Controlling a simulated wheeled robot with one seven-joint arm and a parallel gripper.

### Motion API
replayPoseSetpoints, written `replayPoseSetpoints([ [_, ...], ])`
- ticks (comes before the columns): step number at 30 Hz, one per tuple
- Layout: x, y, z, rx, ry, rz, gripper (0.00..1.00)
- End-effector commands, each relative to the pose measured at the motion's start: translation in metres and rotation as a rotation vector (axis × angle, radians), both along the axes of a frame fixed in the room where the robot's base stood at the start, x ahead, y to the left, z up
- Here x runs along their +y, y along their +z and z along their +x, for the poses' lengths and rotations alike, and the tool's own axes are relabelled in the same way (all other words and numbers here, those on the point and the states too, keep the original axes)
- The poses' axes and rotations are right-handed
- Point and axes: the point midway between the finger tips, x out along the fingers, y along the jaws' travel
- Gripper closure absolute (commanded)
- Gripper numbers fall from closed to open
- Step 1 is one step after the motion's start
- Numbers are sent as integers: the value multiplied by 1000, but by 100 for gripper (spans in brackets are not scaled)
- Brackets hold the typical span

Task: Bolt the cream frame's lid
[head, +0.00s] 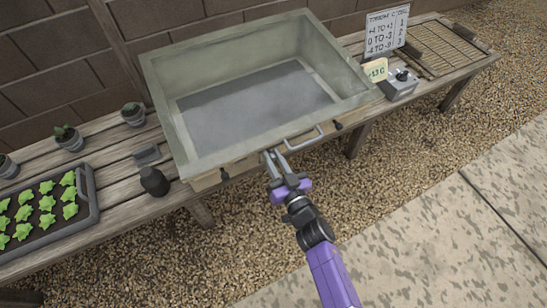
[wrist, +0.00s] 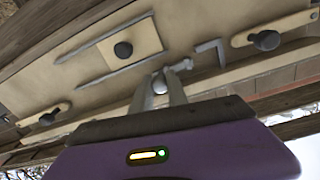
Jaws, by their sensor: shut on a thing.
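The cream frame (head: 205,182) is a box on the bench with a grey-green rimmed lid (head: 170,125) and a hazy pane. The lid lies over the box and looks down. A metal handle (head: 303,138) is on its front. In the wrist view the cream front (wrist: 25,90) carries a grey bolt (wrist: 184,66) and an L-shaped catch (wrist: 210,48) to its right. My gripper (head: 272,156) is at the front edge, left of the handle. Its fingers (wrist: 160,92) are closed around a pale round knob at the bolt; they hide part of it.
Dark turn-knobs (wrist: 266,40) (wrist: 50,117) on pale tabs flank the bolt. Left on the bench are a seedling tray (head: 88,205), a dark jar (head: 154,181) and pots (head: 68,138). Right are a grey box (head: 399,85), a sign (head: 387,30) and a slatted rack (head: 445,48). Gravel lies in front.

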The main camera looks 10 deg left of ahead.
Motion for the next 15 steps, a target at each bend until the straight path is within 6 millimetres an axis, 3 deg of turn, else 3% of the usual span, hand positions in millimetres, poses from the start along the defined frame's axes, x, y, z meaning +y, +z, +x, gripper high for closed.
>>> replayPoseSetpoints([
  [5, 1, -2, -2, 1, -3, 1, 100],
  [15, 31, -2, -22, 2, -1, 1, 100],
])
